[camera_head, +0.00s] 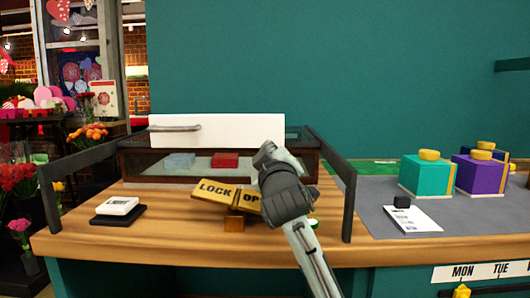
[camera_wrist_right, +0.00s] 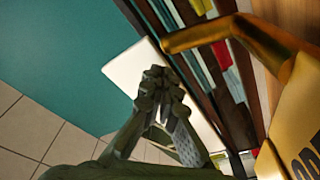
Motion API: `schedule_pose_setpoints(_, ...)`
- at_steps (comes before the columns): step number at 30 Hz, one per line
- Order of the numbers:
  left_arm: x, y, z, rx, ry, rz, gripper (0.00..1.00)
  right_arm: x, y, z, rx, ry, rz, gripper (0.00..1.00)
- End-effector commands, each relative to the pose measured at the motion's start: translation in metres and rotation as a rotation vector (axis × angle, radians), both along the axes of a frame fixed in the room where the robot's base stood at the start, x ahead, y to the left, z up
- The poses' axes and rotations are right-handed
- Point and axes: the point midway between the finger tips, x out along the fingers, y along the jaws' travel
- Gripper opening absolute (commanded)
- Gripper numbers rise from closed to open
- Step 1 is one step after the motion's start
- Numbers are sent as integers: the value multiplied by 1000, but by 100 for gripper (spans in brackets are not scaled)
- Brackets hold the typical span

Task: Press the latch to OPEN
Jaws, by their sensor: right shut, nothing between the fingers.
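The wooden rocker latch (camera_head: 216,190) stands on a small block at the front of the wooden counter. Its LOCK half is fully visible on the left. Its OPEN half is partly hidden behind my right gripper (camera_head: 266,155). The plate slopes down to the right in the picture, with the LOCK end higher. The right gripper is shut and empty, its fingers pointing up and back toward the case. In the right wrist view the closed fingers (camera_wrist_right: 160,85) show apart from the yellow latch plate (camera_wrist_right: 303,125) at the right edge. Contact by the gripper body cannot be told.
Behind the latch is a dark-framed case (camera_head: 135,163) with a white front panel (camera_head: 245,128) and handle; red and blue items lie inside. Dark rails (camera_head: 343,200) flank it. A white-topped device (camera_head: 117,206) sits left. Boxes (camera_head: 424,177) and a paper card (camera_head: 411,219) stand right.

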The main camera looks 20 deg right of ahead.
Motion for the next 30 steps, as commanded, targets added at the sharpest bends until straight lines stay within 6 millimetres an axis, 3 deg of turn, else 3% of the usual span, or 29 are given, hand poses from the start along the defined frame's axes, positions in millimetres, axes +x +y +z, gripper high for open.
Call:
schedule_pose_setpoints(4, 0, 0, 4, 3, -1, 0, 40, -2, -6, -7, 89, -24, 0, 0)
schedule_pose_setpoints(30, -1, 0, -4, -3, 2, 0, 40, -4, -15, -15, 79, -21, -2, 0)
